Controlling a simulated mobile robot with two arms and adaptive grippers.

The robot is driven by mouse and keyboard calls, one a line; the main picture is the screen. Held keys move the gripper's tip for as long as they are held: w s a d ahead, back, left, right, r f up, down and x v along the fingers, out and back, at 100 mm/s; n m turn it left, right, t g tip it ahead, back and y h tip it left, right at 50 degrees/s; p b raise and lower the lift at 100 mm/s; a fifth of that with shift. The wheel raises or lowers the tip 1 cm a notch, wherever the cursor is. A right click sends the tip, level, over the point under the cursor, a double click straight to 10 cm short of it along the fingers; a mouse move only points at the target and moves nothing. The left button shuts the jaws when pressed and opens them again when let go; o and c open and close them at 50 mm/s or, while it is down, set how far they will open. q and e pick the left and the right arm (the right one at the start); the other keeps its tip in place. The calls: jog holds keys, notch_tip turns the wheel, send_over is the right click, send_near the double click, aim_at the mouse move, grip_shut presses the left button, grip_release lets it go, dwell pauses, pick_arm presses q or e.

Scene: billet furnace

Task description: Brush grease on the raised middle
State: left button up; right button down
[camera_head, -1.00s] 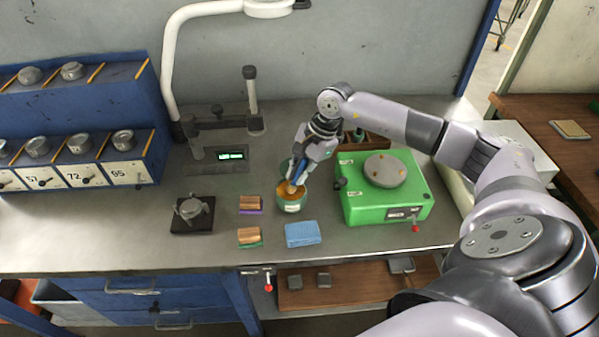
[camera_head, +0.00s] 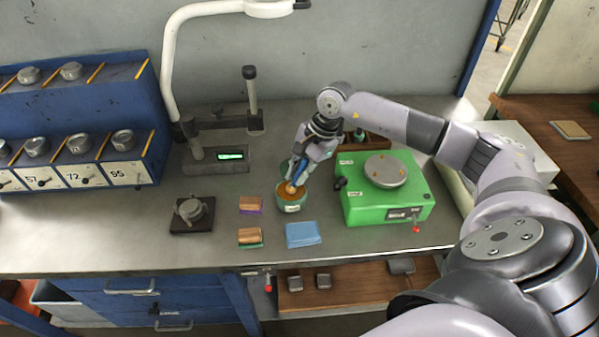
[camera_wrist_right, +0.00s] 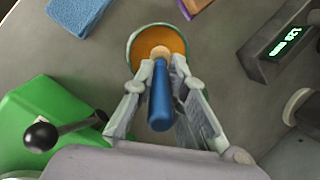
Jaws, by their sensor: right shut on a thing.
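My right gripper (camera_head: 300,172) is shut on the blue handle of a brush (camera_wrist_right: 161,98). The brush points down into a small round pot (camera_head: 291,207) of orange-brown grease (camera_wrist_right: 147,42), and its pale head is at the grease. The bristles are hidden. A grey metal part (camera_head: 191,209) with a raised middle sits on a black square base (camera_head: 181,228) at the left of the bench. A grey round disc (camera_head: 385,170) lies on top of a green box (camera_head: 360,210) right of the pot. My left gripper is not in view.
A stand with a green-digit display (camera_head: 231,156) is behind. A blue rack (camera_head: 158,130) with metal pieces stands at left. The bench between the metal part and the blocks is clear.

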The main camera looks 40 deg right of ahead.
jog(key=shift+r+p, duration=0.5)
jog(key=shift+r, duration=0.45)
jog(key=shift+r+p, duration=1.05)
jog(key=shift+r, duration=1.5)
